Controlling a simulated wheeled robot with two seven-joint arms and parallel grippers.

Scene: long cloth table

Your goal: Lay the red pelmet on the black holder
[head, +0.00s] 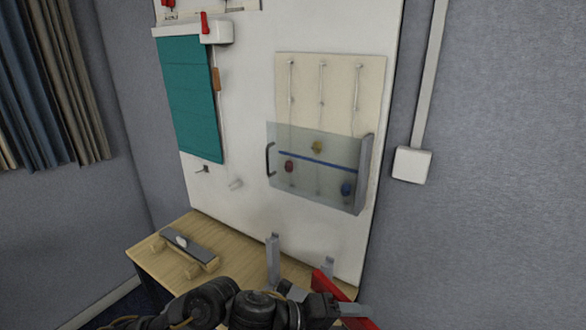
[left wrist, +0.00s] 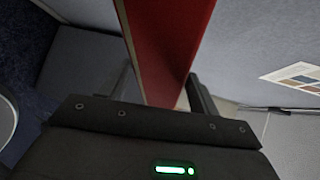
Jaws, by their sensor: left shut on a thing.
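The red pelmet (head: 326,286) is a long, flat red board at the bottom centre-right of the head view, tilted and partly hidden by my gripper. In the left wrist view the pelmet (left wrist: 168,45) runs up between the fingers. My left gripper (head: 328,304) is shut on it, near the table's right end. Two grey uprights, a taller left one (head: 273,262) and a shorter right one (head: 328,265), stand at the table's back beside the gripper. I cannot tell whether they are the black holder; their lower parts are partly hidden. My right gripper is not in view.
A dark bar on wooden feet (head: 188,247) lies on the wooden table (head: 150,262) at left. Behind stands a white board (head: 250,170) with a teal blind (head: 192,95) and a clear panel (head: 318,168) that juts out above the uprights.

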